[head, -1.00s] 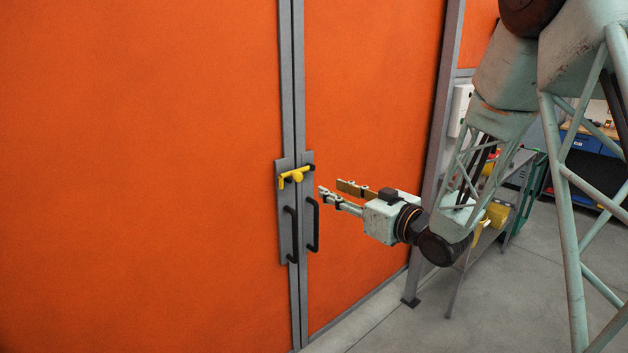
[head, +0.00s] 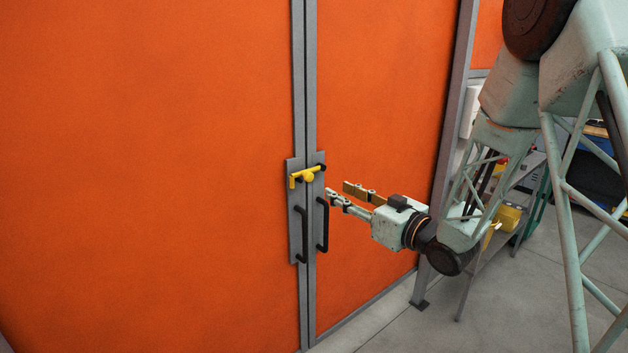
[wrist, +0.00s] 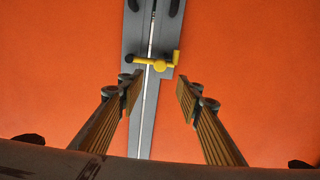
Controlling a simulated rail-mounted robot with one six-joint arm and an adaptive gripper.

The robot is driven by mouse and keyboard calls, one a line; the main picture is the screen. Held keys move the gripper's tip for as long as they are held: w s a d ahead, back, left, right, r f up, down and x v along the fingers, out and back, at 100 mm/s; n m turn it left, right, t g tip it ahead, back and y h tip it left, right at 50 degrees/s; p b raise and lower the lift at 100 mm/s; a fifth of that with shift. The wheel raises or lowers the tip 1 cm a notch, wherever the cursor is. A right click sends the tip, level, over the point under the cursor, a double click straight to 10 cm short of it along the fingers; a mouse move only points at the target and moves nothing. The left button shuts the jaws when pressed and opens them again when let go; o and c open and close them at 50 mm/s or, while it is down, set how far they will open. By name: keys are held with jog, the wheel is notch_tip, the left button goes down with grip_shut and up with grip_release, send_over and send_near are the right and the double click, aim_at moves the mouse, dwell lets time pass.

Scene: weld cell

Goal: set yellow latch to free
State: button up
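The yellow latch (head: 308,176) sits across the seam of the orange double door, above the handles. Its bar lies roughly level over the gap, with a short bent end at the left in the head view. In the wrist view the latch (wrist: 152,63) lies beyond the fingertips, near the middle. My gripper (head: 337,191) is to the right of the latch in the head view, apart from it. In the wrist view my gripper (wrist: 158,88) has its two fingers wide apart with nothing between them.
Two black handles, the left one (head: 302,235) and the right one (head: 322,225), hang just below the latch. The orange door panel (head: 150,170) is flat and clear. A grey frame post (head: 450,130) and a shelf with a yellow item (head: 507,218) stand at the right.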

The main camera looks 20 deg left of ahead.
aim_at(311, 177)
jog(key=shift+x, duration=6.4)
grip_shut()
